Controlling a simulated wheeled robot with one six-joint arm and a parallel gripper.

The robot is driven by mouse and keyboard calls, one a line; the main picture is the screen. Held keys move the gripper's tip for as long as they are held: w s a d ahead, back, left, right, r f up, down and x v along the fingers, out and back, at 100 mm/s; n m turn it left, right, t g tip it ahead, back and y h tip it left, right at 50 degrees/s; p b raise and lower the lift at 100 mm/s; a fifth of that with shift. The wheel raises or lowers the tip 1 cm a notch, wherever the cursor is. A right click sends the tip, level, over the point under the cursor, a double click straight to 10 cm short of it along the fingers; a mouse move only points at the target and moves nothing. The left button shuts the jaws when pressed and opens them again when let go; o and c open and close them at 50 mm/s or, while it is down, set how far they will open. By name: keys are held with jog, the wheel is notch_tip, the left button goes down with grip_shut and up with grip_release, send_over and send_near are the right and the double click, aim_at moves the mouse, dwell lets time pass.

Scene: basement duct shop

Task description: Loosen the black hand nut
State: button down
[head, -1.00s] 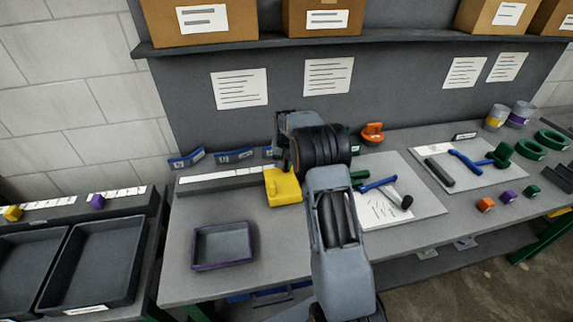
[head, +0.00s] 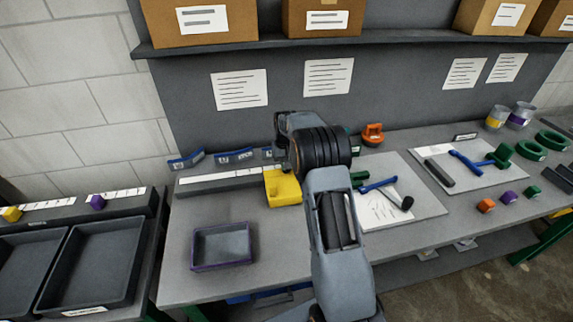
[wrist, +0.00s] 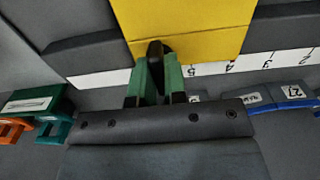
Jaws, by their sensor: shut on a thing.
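A yellow block (head: 283,188) stands on the bench at the end of the long grey rail, partly behind my arm. It fills the top middle of the wrist view (wrist: 190,25). A small black hand nut (wrist: 154,48) shows against its face there, only its top end clear of my fingers. My gripper (wrist: 155,70) has green fingers, shut on the black nut from both sides. In the head view my own arm hides the fingers and the nut. How far the nut is turned cannot be told.
A scale strip (wrist: 270,62) runs beside the yellow block. Blue-edged labelled holders (head: 233,155) stand behind the rail. An empty purple-rimmed tray (head: 194,262) sits at front left. A white sheet with tools (head: 390,212) and an orange item (head: 372,133) lie to the right.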

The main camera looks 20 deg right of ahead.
jog(key=c, duration=1.2)
grip_release()
jog(key=shift+o, duration=0.2)
jog(key=shift+r, duration=0.15)
notch_tip(320, 180, up, 14)
jog(key=shift+f+b, duration=0.2)
jog(key=shift+b, duration=0.1)
send_over(287, 179)
jog(key=w, duration=0.2)
jog(key=f, duration=0.2)
jog(key=d+f, duration=0.1)
jog(key=f, duration=0.1)
jog(key=shift+w+f, duration=0.15)
jog(key=s+a+r+t, duration=0.1)
jog(key=s+a, duration=0.3)
jog(key=s, duration=0.5)
jog(key=s+a+r+n+t, duration=0.1)
jog(key=s+a, duration=0.3)
jog(key=s, duration=0.6)
jog(key=s+a+r+n+t, duration=0.1)
jog(key=s+a, duration=0.3)
jog(key=s, duration=0.5)
jog(key=shift+s+r+t, duration=0.15)
jog(key=shift+r+t, duration=0.35)
